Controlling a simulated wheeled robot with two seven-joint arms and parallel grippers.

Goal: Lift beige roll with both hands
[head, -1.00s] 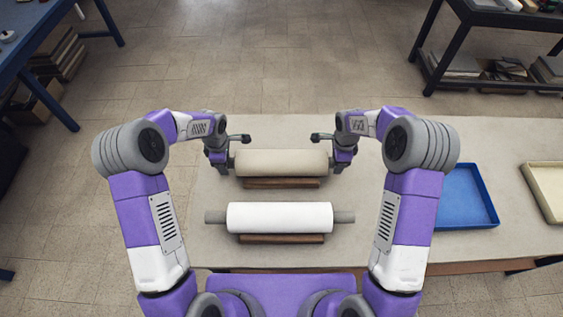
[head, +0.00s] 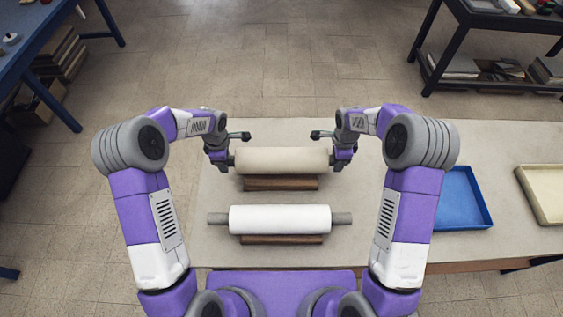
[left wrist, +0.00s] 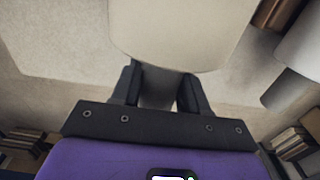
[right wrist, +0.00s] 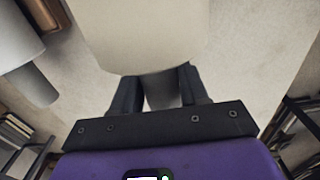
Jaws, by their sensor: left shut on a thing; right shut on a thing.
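The beige roll (head: 282,160) lies level between my two grippers, at the back of the table, just above its dark wooden cradle (head: 281,184). My left gripper (head: 230,160) is shut on the grey end of its core; in the left wrist view the fingers (left wrist: 160,92) close around that end, with the beige cover (left wrist: 185,30) beyond. My right gripper (head: 336,160) is shut on the other core end; the right wrist view shows its fingers (right wrist: 160,92) on either side of it below the beige cover (right wrist: 140,30).
A white roll (head: 280,219) with grey ends rests on a second wooden cradle (head: 281,240) nearer to me. A blue tray (head: 462,226) and a cream tray (head: 518,178) are on the table at right. Behind the beige roll, the table is clear.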

